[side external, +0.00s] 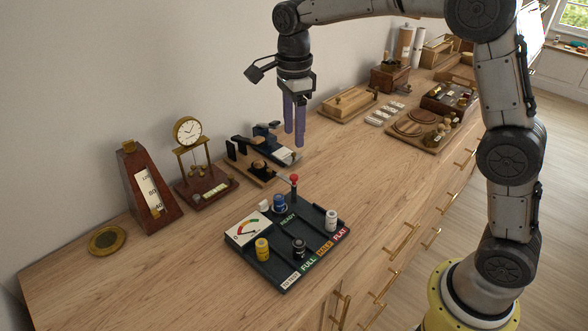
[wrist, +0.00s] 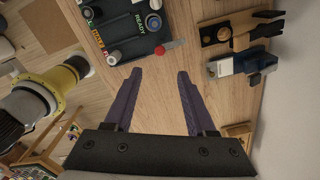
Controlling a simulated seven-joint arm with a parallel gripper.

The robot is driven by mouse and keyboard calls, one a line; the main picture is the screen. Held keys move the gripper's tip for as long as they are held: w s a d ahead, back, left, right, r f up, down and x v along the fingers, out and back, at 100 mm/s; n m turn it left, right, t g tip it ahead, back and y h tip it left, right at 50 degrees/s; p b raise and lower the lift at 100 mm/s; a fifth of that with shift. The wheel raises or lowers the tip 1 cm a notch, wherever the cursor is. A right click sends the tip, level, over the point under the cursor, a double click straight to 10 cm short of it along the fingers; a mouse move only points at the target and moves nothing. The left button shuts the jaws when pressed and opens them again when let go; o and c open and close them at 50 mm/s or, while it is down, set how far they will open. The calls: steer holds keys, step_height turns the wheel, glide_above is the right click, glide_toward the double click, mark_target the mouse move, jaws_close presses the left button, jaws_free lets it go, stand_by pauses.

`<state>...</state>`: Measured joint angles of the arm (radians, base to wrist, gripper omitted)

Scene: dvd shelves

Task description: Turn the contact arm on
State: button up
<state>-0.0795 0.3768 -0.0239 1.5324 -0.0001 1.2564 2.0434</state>
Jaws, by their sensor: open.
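A dark tester tray (side external: 266,268) sits on the wooden counter, with a gauge (side external: 247,229) at its left and battery-like cells on it. What looks like the contact arm (side external: 294,184), a thin lever with a red knob, stands at the tray's far edge. In the wrist view the red-tipped lever (wrist: 161,49) shows at the edge of the tray (wrist: 125,48), ahead of my fingertips. My gripper (side external: 294,138) points down above the counter, beyond the lever and apart from it. Its two purple fingers (wrist: 160,74) are open with nothing between them.
A small dark device on a wooden base (side external: 256,165) stands just behind the tray, near my gripper. A clock (side external: 188,131), a metronome-like box (side external: 147,190) and a brass disc (side external: 106,240) stand at left. Wooden boxes and trays are farther back. Counter right of my gripper is clear.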

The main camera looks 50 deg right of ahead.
mark_target(294, 176)
step_height(294, 176, down, 11)
steer(key=shift+f, duration=0.2)
stand_by(0.3)
jaws_close()
